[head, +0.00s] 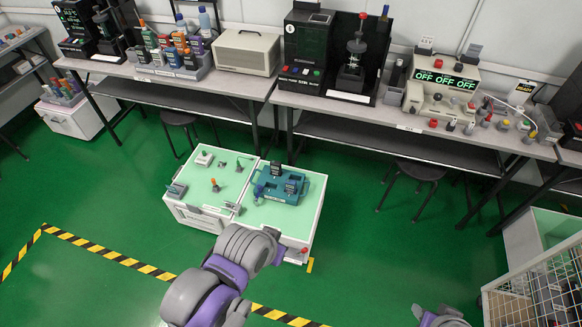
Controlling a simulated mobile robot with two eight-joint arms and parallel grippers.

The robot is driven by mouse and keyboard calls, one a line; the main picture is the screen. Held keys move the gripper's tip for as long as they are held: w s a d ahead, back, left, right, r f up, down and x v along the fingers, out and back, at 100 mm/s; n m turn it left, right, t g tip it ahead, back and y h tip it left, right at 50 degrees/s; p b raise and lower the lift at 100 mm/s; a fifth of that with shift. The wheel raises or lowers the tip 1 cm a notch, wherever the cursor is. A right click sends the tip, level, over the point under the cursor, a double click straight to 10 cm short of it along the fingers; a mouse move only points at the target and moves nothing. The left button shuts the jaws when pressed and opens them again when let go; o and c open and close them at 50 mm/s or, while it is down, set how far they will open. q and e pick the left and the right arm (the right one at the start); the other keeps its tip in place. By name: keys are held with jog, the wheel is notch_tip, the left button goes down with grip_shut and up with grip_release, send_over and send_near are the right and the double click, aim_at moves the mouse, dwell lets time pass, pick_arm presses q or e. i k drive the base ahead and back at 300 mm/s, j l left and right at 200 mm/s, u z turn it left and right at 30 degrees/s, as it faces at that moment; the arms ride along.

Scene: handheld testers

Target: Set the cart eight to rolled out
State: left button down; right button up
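A white cart with a pale green top (272,213) stands on the green floor in the middle of the head view. It carries a teal fixture (280,185) with dark blocks. A second white unit with a green top (205,198) adjoins it on the left and holds small tools. I cannot read a number eight on either unit. One purple and grey arm of mine covers part of the near side. I see no fingers of either gripper.
Benches with testers (335,50) and a white console reading OFF (438,85) line the back wall. Stools (412,175) stand under them. Another white cart (75,118) is at far left. A wire basket (535,290) is at lower right. The floor right of the middle cart is clear.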

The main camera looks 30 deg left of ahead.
aim_at(275, 215)
jog(key=u, duration=1.3)
